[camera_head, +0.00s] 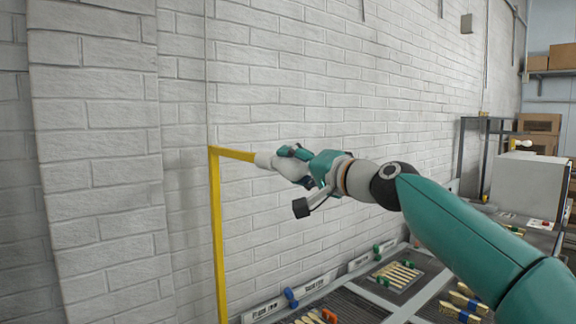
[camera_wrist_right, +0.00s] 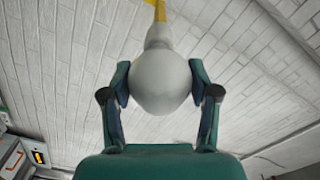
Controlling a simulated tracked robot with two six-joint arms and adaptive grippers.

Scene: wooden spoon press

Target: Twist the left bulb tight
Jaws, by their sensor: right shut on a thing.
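The bulb (camera_wrist_right: 160,82) is white and round and sits at the end of a yellow post's arm. In the head view the bulb (camera_head: 286,167) is partly covered by my right gripper (camera_head: 297,165). In the right wrist view the two fingers of my right gripper (camera_wrist_right: 162,90) are on either side of the bulb, shut on it. The pale neck of the bulb points to the yellow arm (camera_head: 234,154). The socket joint is too small to judge how tight it is. My left gripper is not in view.
The yellow post (camera_head: 217,240) stands in front of a white brick wall (camera_head: 110,130). Below are dark work tables with wooden spoons (camera_head: 398,274) and labelled strips. A grey box-like machine (camera_head: 527,187) and a shelf with cartons (camera_head: 540,123) stand at the right.

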